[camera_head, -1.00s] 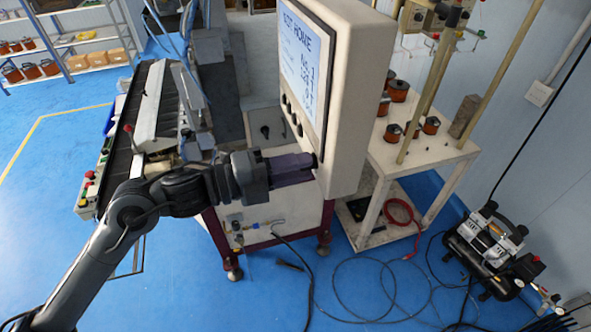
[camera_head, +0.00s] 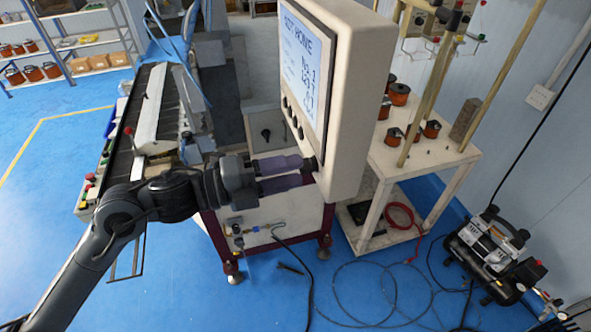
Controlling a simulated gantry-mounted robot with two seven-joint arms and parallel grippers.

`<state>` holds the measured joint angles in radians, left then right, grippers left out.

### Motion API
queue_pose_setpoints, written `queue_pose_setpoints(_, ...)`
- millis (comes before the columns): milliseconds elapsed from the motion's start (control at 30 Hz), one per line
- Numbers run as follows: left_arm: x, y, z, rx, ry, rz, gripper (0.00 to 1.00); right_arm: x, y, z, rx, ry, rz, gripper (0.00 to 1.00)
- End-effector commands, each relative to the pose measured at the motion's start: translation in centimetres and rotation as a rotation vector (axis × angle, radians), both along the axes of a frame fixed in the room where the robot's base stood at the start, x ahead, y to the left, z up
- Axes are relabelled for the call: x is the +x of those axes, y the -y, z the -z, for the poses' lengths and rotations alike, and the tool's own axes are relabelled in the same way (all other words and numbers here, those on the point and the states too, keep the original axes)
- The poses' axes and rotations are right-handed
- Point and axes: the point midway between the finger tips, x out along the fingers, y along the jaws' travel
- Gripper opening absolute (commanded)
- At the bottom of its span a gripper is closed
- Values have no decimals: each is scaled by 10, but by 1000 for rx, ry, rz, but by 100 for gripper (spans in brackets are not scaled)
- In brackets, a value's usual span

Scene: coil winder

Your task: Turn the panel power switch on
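The beige control panel (camera_head: 352,105) with a lit screen (camera_head: 306,68) stands upright in the middle of the camera_head view. Its front faces left and is seen at a slant. The dark panel power switch (camera_head: 313,164) is low on this face, partly hidden by fingertips. My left gripper (camera_head: 306,171) reaches it from the left. Its two purple-grey fingers lie one above the other with a narrow gap, their tips at the switch, and appear closed around it. The switch's setting cannot be read. My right gripper is not in view.
Several small black knobs (camera_head: 291,112) line the panel face above the gripper. The winder bed (camera_head: 135,125) is at left. A white table (camera_head: 420,158) with orange spools stands behind the panel at right. An air compressor (camera_head: 492,250) and loose hoses lie on the blue floor.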

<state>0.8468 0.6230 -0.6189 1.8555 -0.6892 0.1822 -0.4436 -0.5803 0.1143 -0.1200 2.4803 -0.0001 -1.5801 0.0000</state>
Motion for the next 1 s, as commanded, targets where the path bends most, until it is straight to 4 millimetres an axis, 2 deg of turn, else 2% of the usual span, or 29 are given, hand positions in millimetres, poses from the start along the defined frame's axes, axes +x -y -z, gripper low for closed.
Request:
queue_pose_setpoints(300,-15,-53,2,3,-2,-3,39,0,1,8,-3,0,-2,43)
queue_pose_setpoints(500,-22,-76,2,3,-2,-2,39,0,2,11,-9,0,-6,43)
queue_pose_setpoints(700,-25,-85,1,1,-1,0,39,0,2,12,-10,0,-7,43)
queue_pose_setpoints(1000,-25,-85,1,1,-1,0,39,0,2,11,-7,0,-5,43)
